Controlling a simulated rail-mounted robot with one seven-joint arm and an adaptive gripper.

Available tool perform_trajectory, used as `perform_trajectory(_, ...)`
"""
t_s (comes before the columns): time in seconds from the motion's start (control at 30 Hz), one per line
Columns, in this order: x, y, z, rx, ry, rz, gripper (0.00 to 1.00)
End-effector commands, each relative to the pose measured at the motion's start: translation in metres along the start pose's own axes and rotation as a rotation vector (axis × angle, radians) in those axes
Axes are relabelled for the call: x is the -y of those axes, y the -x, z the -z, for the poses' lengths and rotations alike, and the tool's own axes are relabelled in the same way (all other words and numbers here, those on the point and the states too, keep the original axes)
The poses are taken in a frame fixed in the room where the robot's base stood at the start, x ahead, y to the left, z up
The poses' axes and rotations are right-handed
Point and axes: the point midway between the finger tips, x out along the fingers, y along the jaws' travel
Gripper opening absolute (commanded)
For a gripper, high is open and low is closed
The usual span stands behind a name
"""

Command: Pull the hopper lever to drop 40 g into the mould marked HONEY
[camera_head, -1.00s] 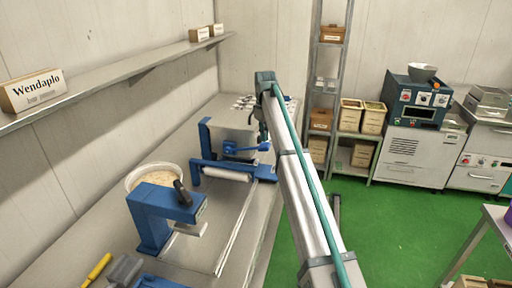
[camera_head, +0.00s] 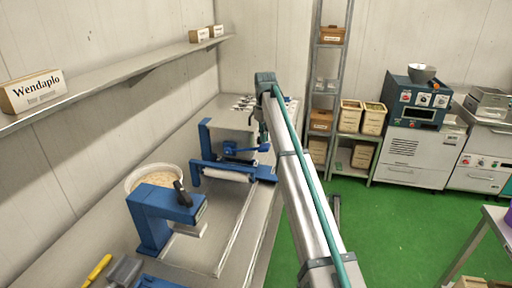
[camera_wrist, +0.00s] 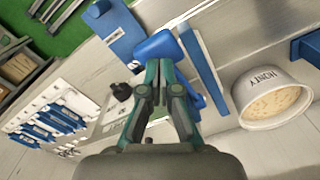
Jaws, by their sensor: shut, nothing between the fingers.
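My gripper (camera_head: 264,132) is at the blue-framed machine on the bench, beside its blue lever (camera_head: 245,149). In the wrist view the fingers (camera_wrist: 164,70) are shut with nothing between them. A blue knob-like lever end (camera_wrist: 157,46) lies just past the fingertips; I cannot tell whether they touch it.
The blue press (camera_head: 150,215) with a black handle stands nearer on the bench. A yellow-handled tool (camera_head: 97,269) lies at the near end. A shelf (camera_head: 130,68) runs along the left wall. Green floor (camera_head: 385,220) is open to the right.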

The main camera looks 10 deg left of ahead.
Motion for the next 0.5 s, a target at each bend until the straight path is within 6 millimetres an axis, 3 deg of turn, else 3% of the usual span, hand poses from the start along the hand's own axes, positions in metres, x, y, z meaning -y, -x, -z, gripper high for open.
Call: perform_trajectory(0.5,0.0001,-0.0078,-0.0001,0.0,0.0,0.0,0.0)
